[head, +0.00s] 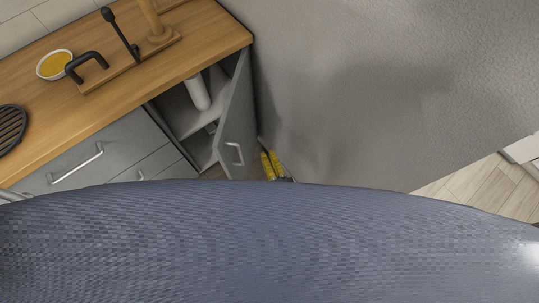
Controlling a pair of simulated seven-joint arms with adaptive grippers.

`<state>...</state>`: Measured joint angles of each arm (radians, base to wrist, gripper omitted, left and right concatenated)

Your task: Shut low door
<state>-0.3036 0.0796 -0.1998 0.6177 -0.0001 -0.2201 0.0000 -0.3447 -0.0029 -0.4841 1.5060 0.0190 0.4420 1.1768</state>
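The low door (238,122) is a grey cabinet door with a pale bar handle (234,154). It stands open at the right end of the counter, swung outward, so the cabinet inside (203,110) shows a shelf and a white pipe-like part. My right gripper (272,165), with two yellow fingertips side by side, is low down just right of the door, apart from its handle in the picture. The fingertips look close together with nothing seen between them. The rest of that gripper is hidden by my own body. My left gripper is not in view.
A wooden countertop (110,115) runs above the cabinets, with a bowl of yellow contents (54,65), a black tap (120,32) and a dark round grate (10,128). Closed grey drawers (85,160) are left of the opening. A grey wall (380,90) is close on the right.

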